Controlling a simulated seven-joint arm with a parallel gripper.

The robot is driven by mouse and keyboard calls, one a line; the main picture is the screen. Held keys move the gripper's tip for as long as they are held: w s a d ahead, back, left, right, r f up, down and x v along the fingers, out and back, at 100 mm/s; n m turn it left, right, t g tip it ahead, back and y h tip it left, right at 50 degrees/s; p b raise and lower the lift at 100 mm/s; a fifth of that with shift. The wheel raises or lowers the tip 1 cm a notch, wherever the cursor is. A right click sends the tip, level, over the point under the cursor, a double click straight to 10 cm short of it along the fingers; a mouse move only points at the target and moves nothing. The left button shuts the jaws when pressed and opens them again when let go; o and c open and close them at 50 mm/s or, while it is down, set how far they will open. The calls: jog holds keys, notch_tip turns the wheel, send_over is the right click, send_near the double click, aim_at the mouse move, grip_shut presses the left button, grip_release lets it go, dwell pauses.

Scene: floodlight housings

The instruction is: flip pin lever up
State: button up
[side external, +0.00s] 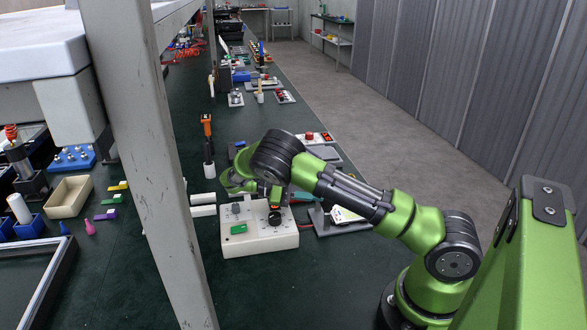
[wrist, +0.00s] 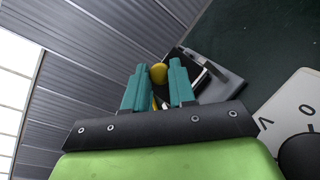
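My gripper (wrist: 158,74) has two teal fingers, with a gap between them. In the side external view, my gripper (side external: 300,196) points right, above the right edge of a white control box, towards a grey fixture with a white panel (side external: 345,214). The pin lever cannot be made out surely; the knob may be its end. My wrist hides part of this area.
The white control box (side external: 262,243) has a green button, a black knob and a grey switch; its marked corner (wrist: 292,108) shows at right in the wrist view. An orange-black tool (side external: 207,135) stands behind. A grey post (side external: 140,140) rises at left. Front bench is clear.

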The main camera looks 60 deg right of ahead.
jog(key=o, duration=0.4)
jog(key=shift+o, duration=0.2)
jog(key=w+a+r, duration=0.2)
jog(key=w+r, duration=0.2)
jog(key=r, duration=0.3)
jog(key=shift+w+a+r, duration=0.15)
jog(key=shift+a+r, duration=0.05)
jog(key=shift+r, duration=0.15)
